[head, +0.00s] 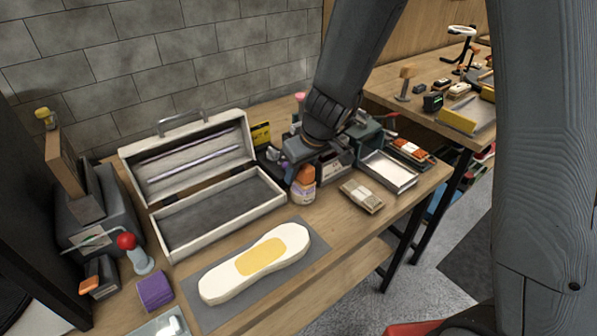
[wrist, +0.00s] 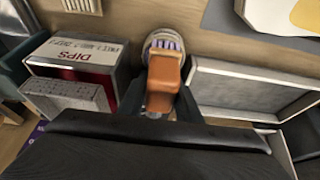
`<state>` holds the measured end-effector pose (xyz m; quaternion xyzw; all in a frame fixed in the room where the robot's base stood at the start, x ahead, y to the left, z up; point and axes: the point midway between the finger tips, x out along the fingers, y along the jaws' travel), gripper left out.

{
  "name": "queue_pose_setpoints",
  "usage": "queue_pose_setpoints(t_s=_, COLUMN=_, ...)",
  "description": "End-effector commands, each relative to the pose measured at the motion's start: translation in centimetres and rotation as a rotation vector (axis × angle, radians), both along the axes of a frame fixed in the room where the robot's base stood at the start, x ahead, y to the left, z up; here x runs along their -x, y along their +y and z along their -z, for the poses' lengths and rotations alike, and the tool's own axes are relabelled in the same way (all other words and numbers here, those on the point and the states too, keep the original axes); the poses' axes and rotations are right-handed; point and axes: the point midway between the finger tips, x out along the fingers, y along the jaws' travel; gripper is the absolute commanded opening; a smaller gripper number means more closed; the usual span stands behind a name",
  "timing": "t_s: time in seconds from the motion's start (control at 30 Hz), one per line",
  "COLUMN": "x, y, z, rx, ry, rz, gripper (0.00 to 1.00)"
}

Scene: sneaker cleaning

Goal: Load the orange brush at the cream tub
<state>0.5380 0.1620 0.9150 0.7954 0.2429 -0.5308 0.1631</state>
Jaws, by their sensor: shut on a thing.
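My gripper (head: 303,162) is shut on the orange brush (wrist: 165,73), which points down and away from the wrist camera. The cream tub (wrist: 152,42), round with a pale rim, is right at the brush's far end in the wrist view. In the head view the orange brush (head: 305,174) stands directly above the cream tub (head: 302,193), which has a white and purple label. The brush end looks to be at or in the tub's mouth. The exact contact and the bristles are hard to make out.
An open toolbox (head: 217,229) stands left of the tub. A white sole with a yellow patch (head: 262,256) lies on a grey mat in front. A box marked DIPS (wrist: 75,68) is close beside my gripper. A brush (head: 361,196) and metal tray (head: 388,172) are to the right.

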Motion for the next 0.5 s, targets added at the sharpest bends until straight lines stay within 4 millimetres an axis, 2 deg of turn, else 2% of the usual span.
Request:
queue_pose_setpoints(t_s=0.13, x=0.2, y=-0.1, z=-0.2, rx=0.001, ry=0.005, rz=-0.001, gripper=0.13)
queue_pose_setpoints(t_s=0.5, x=0.1, y=0.0, z=-3.1, rx=-0.001, ry=0.002, rz=0.001, gripper=0.13)
